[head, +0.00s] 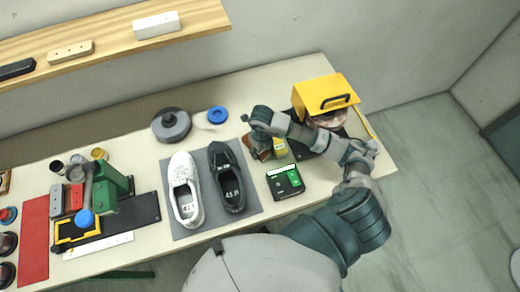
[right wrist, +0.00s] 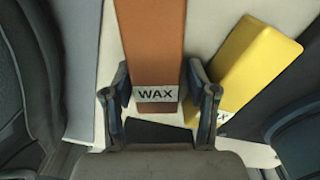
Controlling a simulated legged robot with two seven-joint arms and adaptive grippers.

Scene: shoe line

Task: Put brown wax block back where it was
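The brown wax block (right wrist: 156,45), with a white WAX label on its near end, lies between the two fingers of my right gripper (right wrist: 158,92). My left gripper is not in view.
A grey mat (head: 168,222) holds a white shoe (head: 185,190) and a dark shoe (head: 228,178). A black and green box (head: 285,183) is in front of the blocks. A yellow-hooded machine (head: 322,95) stands at right. A wooden shelf (head: 110,32) hangs behind.

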